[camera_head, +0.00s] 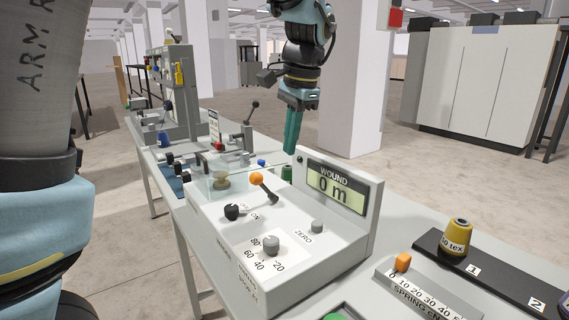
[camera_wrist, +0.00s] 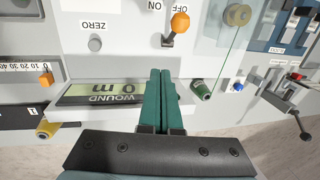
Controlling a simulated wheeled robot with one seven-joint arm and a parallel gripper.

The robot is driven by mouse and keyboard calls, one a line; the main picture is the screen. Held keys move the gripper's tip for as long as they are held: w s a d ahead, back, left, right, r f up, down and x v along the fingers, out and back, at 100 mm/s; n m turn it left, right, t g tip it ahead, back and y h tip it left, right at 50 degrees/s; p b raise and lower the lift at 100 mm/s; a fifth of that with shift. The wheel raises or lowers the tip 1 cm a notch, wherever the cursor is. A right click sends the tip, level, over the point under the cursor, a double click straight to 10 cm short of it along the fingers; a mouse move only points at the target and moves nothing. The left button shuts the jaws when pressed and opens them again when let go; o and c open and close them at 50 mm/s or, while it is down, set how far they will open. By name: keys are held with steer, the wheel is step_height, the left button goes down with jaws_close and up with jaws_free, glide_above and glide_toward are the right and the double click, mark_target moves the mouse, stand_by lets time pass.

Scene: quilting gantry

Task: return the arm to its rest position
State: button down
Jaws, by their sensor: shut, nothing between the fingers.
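My gripper (camera_head: 291,150) points down above the bench, just behind the winder box (camera_head: 213,262) and beside its display. Its two green fingers are together and empty. In the wrist view, the shut fingers of my gripper (camera_wrist: 167,75) reach across the picture beside the display (camera_wrist: 100,93), which reads 0 m. In the head view the display (camera_head: 337,188) also reads 0 m. Whether the fingers touch anything behind the box cannot be told.
The box carries an orange-tipped lever (camera_head: 257,179), a black knob (camera_head: 233,212) and dials. A green spool (camera_wrist: 201,89) is close to the fingers. A yellow cone (camera_head: 457,236) stands on a black strip at right. A pillar (camera_head: 352,80) rises behind.

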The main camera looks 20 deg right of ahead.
steer(key=w+a+f+n, duration=0.1)
steer(key=a+f+n, duration=0.1)
steer(key=a, duration=0.4)
steer(key=w+a+f+n, duration=0.2)
steer(key=a+f+n, duration=0.1)
steer(key=a, duration=0.3)
steer(key=w+a+f+n, duration=0.1)
steer(key=a+f+n, duration=0.1)
steer(key=a, duration=0.4)
steer(key=shift+w+a+f+g+h, duration=0.1)
steer(key=shift+w+f+g+h, duration=0.2)
steer(key=shift+w+f+g, duration=0.15)
steer(key=s+a+f+n, duration=0.3)
steer(key=a+f, duration=0.1)
steer(key=a, duration=0.3)
steer(key=s+a+f+n, duration=0.3)
steer(key=a+f+n, duration=0.1)
steer(key=a, duration=0.3)
steer(key=shift+a+f+n, duration=0.2)
steer(key=shift+a+n, duration=0.1)
steer(key=shift+a, duration=0.1)
